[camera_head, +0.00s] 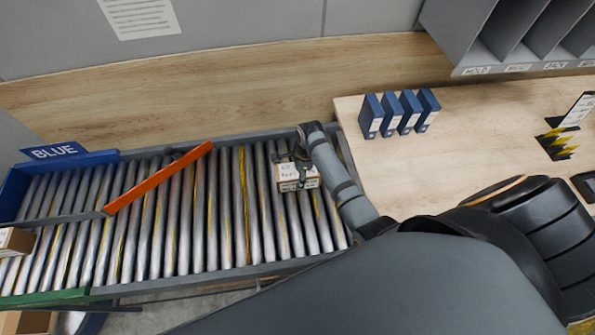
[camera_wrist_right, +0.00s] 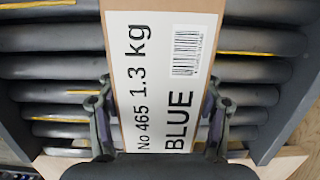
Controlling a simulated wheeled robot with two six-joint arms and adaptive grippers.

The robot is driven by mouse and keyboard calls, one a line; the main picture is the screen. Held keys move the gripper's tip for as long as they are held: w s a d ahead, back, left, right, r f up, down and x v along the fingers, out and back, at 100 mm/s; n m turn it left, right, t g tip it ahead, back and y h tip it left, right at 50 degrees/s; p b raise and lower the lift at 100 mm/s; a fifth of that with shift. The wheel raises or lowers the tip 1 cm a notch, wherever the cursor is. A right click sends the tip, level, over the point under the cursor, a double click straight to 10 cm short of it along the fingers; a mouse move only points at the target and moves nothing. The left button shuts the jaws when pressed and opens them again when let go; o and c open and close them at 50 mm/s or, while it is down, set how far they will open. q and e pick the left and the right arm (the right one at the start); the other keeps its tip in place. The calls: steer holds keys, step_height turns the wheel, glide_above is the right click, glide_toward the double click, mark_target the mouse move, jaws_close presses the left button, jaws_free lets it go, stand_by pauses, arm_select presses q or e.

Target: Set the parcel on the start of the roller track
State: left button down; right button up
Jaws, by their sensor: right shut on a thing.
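The parcel (camera_head: 299,177) is a small cardboard box with a white label, at the right end of the roller track (camera_head: 228,225). In the right wrist view the parcel (camera_wrist_right: 165,60) shows its label, reading "No 465 1.3 kg BLUE" with a barcode. My right gripper (camera_head: 292,168) is over the parcel, shut on it. The wrist view shows the right gripper's fingers (camera_wrist_right: 157,118) on both sides of the box, with rollers beneath. I cannot tell whether the parcel touches the rollers. My left gripper is not in view.
An orange bar (camera_head: 160,177) slants across the track further left. A blue "BLUE" sign (camera_head: 54,151) stands at the far left, near another cardboard box (camera_head: 16,241). A wooden table (camera_head: 458,131) with several blue binders (camera_head: 411,110) adjoins the track's right end. The middle rollers are clear.

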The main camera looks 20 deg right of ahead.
steer(key=o, duration=1.5)
steer(key=shift+c, duration=0.2)
steer(key=o, duration=0.3)
steer(key=shift+w, duration=0.1)
steer(key=shift+o, duration=0.2)
steer(key=shift+r, duration=0.15)
steer(key=r, duration=0.3)
steer(key=d+r+b, duration=0.1)
steer(key=r, duration=0.3)
steer(key=r+b, duration=0.1)
steer(key=r, duration=0.3)
steer(key=shift+s+d, duration=0.2)
steer(key=shift+d, duration=0.15)
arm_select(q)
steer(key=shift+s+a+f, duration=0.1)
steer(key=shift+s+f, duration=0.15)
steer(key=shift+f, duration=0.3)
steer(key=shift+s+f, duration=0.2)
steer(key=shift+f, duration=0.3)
arm_select(e)
steer(key=shift+r, duration=0.4)
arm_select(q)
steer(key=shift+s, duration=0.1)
